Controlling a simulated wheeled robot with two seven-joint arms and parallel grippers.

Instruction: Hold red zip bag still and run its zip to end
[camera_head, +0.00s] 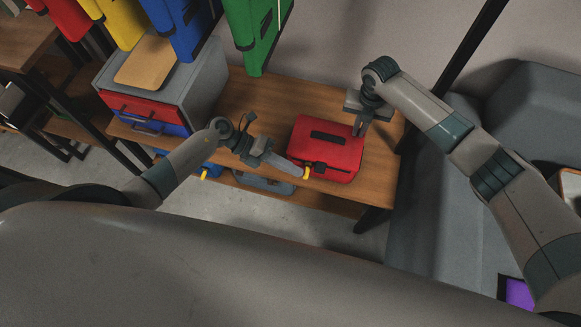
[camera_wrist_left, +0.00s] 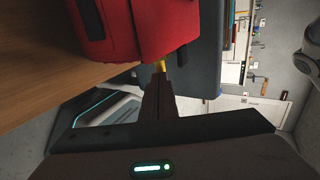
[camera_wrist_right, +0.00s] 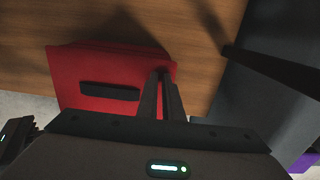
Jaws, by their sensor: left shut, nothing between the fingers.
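The red zip bag (camera_head: 324,151) lies on the wooden table, its dark handle strip (camera_head: 327,137) on top. A yellow zip pull (camera_head: 306,173) shows at its front left corner. My left gripper (camera_head: 304,174) is shut at that corner, its tips at the pull with nothing between them. In the left wrist view the yellow pull (camera_wrist_left: 160,66) shows just beyond the fingertips, beneath the bag (camera_wrist_left: 165,28). My right gripper (camera_head: 357,131) reaches down over the bag's back right corner. In the right wrist view its fingers (camera_wrist_right: 165,75) are close together; whether they pinch the bag is hidden.
A grey drawer box (camera_head: 199,84) with red and blue fronts stands at the table's left end. Coloured bags, including a green one (camera_head: 256,35), hang above the back. A grey sofa (camera_head: 425,210) is at the right. Bare tabletop (camera_head: 378,175) lies right of the red bag.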

